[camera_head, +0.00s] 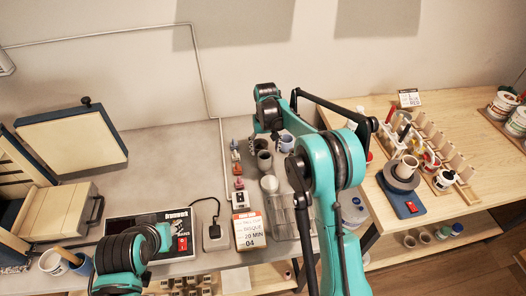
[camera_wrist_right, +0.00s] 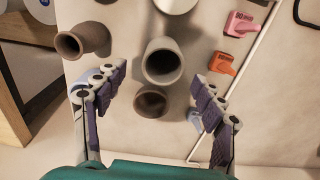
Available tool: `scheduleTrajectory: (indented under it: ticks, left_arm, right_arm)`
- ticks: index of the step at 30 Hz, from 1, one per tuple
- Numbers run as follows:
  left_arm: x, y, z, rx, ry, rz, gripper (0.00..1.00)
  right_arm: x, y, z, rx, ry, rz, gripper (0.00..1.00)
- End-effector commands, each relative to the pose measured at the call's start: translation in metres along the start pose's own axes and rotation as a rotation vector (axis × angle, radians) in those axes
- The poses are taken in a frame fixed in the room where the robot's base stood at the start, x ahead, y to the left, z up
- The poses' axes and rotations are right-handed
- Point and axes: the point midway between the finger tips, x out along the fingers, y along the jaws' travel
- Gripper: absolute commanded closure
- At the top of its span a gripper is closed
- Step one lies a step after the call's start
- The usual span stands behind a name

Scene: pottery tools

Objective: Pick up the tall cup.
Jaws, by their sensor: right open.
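The tall cup, a grey-brown cylinder (camera_wrist_right: 163,62), appears in the middle of the right wrist view with its round open mouth facing the camera. My right gripper (camera_wrist_right: 159,78) is open and empty, its two purple-padded fingers on either side of this cup and apart from it. A shorter brown cup (camera_wrist_right: 152,102) is just below it in that view. In the head view my right gripper (camera_head: 267,134) hangs over the back of the bench, above a group of cups. I cannot tell for certain which one there is the tall cup. My left arm enters at the bottom left; its gripper is not visible.
Another brown cup (camera_wrist_right: 82,40) is to the left in the wrist view. Pink and orange tags (camera_wrist_right: 222,64) are to the right in the wrist view.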

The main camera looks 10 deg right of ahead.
Motion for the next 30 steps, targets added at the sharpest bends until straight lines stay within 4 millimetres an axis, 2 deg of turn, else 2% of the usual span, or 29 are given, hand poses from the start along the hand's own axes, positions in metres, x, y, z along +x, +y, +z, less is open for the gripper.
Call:
scheduleTrajectory:
  ticks: [8, 19, 23, 29, 30]
  left_arm:
    - [0.001, 0.000, 0.001, 0.000, 0.000, 0.000, 0.60]
    - [0.014, 0.000, 0.010, 0.000, 0.000, 0.000, 0.60]
    - [0.015, 0.000, 0.011, 0.000, 0.000, 0.000, 0.60]
    - [0.014, 0.000, 0.011, 0.000, 0.000, 0.000, 0.60]
    - [0.014, 0.000, 0.011, 0.000, 0.000, 0.000, 0.60]
  right_arm:
    - [0.030, -0.002, -0.005, 0.000, -0.018, 0.001, 0.30]
    - [0.080, -0.003, 0.007, 0.000, -0.016, 0.001, 0.30]
    - [0.087, -0.003, 0.007, 0.000, -0.016, 0.001, 0.30]
    - [0.087, -0.003, 0.007, 0.000, -0.016, 0.001, 0.30]
    - [0.087, -0.003, 0.007, 0.000, -0.016, 0.001, 0.38]
